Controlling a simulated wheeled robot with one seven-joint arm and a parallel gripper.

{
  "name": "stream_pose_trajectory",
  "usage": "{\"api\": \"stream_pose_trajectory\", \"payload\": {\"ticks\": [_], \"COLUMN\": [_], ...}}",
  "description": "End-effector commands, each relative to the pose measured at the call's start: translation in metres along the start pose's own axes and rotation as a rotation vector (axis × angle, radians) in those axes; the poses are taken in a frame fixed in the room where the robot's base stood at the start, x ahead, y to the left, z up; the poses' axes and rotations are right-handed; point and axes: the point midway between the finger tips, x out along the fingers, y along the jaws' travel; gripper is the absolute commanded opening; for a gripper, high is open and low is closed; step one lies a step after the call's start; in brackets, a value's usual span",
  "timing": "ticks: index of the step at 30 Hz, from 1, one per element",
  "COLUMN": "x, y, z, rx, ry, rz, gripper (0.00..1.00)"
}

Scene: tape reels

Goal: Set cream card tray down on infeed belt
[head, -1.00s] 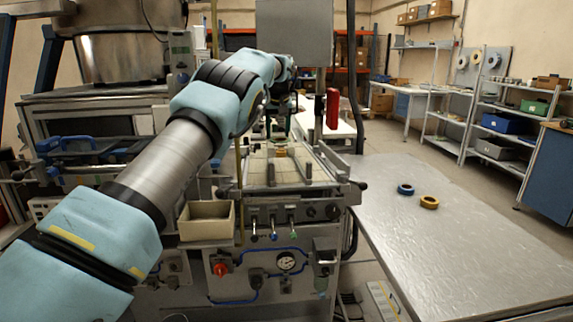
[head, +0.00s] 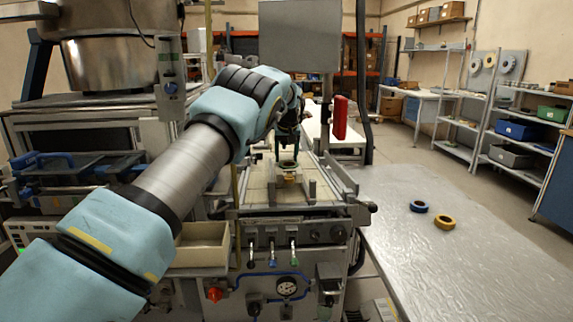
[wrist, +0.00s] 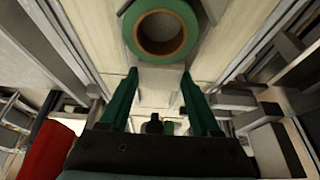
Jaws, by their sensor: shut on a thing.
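My gripper (head: 287,150) is over the infeed belt (head: 256,194) of the machine, with its fingers pointing down. In the wrist view its two green fingers stand apart on either side of the near end of the cream card tray (wrist: 158,74), shut on it. A green tape reel (wrist: 131,30) with a brown core lies flat on the tray, just beyond the fingertips. The tray is small and partly hidden in the head view. I cannot tell whether its underside touches the belt.
Metal rails (head: 339,178) run along the belt. A cream bin (head: 201,246) sits at the machine's front left. A blue reel (head: 419,207) and a yellow reel (head: 445,222) lie on the metal table (head: 400,250) to the right. A red box (head: 340,118) hangs right of the belt.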

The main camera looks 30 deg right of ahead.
Motion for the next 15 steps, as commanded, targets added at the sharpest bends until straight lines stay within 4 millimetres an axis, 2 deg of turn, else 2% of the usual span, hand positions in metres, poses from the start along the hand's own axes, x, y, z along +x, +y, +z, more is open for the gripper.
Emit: {"api": "stream_pose_trajectory", "payload": {"ticks": [7, 15], "x": [0.028, 0.031], "y": [0.0, 0.0], "z": [0.012, 0.013], "rx": [0.001, 0.0], "ry": [-0.001, 0.0], "rz": [-0.001, 0.0], "gripper": [0.0, 0.0]}}
